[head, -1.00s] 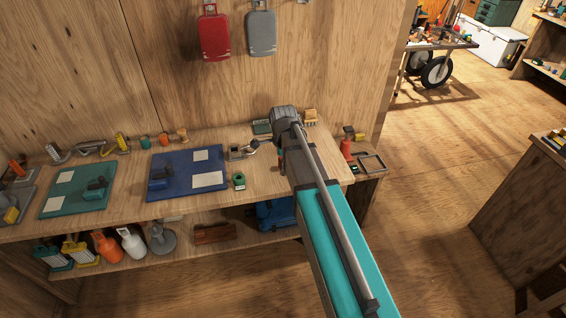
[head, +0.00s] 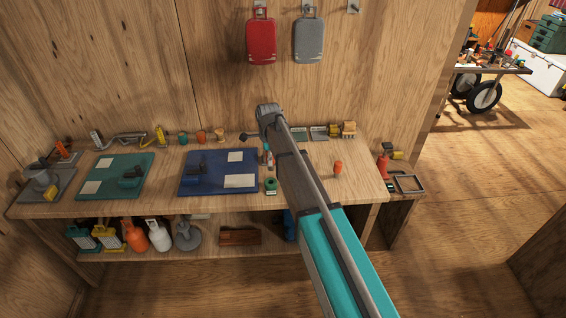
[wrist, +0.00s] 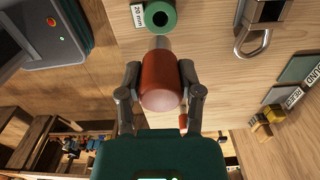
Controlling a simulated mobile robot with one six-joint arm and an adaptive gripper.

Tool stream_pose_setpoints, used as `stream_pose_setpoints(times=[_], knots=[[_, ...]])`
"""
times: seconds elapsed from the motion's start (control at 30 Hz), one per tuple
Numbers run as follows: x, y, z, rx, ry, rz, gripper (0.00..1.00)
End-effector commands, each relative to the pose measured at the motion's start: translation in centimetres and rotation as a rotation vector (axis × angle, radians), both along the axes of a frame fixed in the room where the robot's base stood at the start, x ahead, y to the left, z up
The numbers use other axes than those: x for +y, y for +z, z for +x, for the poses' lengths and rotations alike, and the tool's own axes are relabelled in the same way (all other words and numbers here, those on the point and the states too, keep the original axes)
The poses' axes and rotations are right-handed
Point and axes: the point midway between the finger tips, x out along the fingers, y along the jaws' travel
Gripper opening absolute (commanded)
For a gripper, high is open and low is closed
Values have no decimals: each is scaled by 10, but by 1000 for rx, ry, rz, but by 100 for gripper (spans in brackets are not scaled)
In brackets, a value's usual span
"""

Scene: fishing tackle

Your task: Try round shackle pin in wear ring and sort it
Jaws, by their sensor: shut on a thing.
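My gripper (wrist: 160,76) is shut on a pin with a red-brown grip (wrist: 160,82) and a short grey shaft (wrist: 161,43) in the wrist view. The shaft points at the green wear ring (wrist: 159,16), which has a dark hole and a "20 mm" label (wrist: 138,16). The shaft tip is just beside the ring's rim; I cannot tell whether they touch. In the head view the ring (head: 270,184) is on the bench left of my arm, and the held pin is not clear. Two small flat trays (wrist: 297,68) (wrist: 276,93) have labels; one seems to read "ROUND".
A metal shackle (wrist: 262,20) lies right of the ring. An orange piece (head: 338,168) stands on the bench right of my arm. A blue mat (head: 212,187) and a green mat (head: 100,188) lie to the left. A wooden block (head: 348,129) is at the back.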

Motion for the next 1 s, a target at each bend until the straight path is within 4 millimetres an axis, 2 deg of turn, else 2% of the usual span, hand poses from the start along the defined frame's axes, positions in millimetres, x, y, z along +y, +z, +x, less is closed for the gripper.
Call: stream_pose_setpoints(times=[0.57, 1.0], knots=[[3, -1, 1, 0, -1, 0, 0], [3, -16, 1, 0, -1, 0, 0]])
